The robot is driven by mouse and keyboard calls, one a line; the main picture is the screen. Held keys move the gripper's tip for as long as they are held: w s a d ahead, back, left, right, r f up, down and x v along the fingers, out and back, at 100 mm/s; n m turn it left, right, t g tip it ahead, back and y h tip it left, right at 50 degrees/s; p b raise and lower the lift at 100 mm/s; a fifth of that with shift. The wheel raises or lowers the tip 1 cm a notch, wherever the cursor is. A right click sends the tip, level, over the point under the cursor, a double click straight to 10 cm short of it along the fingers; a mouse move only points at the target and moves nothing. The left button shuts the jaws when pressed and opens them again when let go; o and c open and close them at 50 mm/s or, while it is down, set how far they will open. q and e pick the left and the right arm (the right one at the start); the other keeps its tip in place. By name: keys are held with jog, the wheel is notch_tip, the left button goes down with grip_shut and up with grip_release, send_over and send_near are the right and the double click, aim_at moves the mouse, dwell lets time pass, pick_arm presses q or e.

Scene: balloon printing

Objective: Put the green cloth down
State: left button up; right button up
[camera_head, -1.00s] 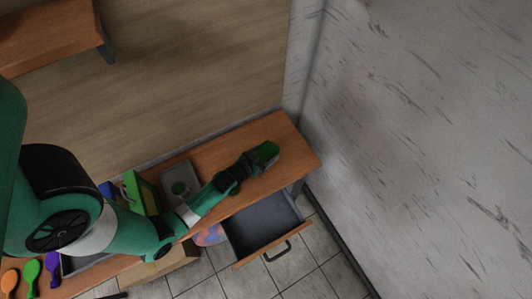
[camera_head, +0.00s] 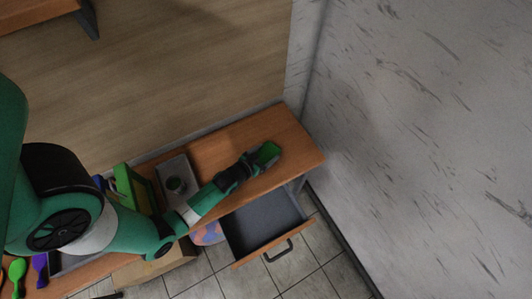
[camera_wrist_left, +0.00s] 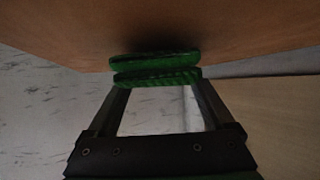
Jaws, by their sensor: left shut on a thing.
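The green cloth (camera_head: 268,153) is at the right end of the wooden counter (camera_head: 295,143) in the head view. My left gripper (camera_head: 258,160) is shut on it, low over the counter. In the left wrist view the cloth (camera_wrist_left: 155,69) shows as two green folded layers between the fingertips (camera_wrist_left: 155,84), close to the brown wooden surface. I cannot tell whether the cloth touches the wood. My right gripper is not in view.
An open, empty-looking drawer (camera_head: 262,222) juts out below the counter. A grey tray (camera_head: 168,168) with a round container (camera_head: 177,185) and a green box (camera_head: 130,184) stand left of the gripper. A marbled wall (camera_head: 420,130) rises at the right.

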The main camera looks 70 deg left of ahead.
pick_arm(q)
jog(key=shift+f+b, duration=0.5)
jog(key=shift+f, duration=0.1)
jog(key=o, duration=1.2)
jog(key=p+v, duration=0.2)
jog(key=v, duration=0.9)
jog(key=shift+s+d+r, duration=0.15)
jog(key=shift+s, duration=0.15)
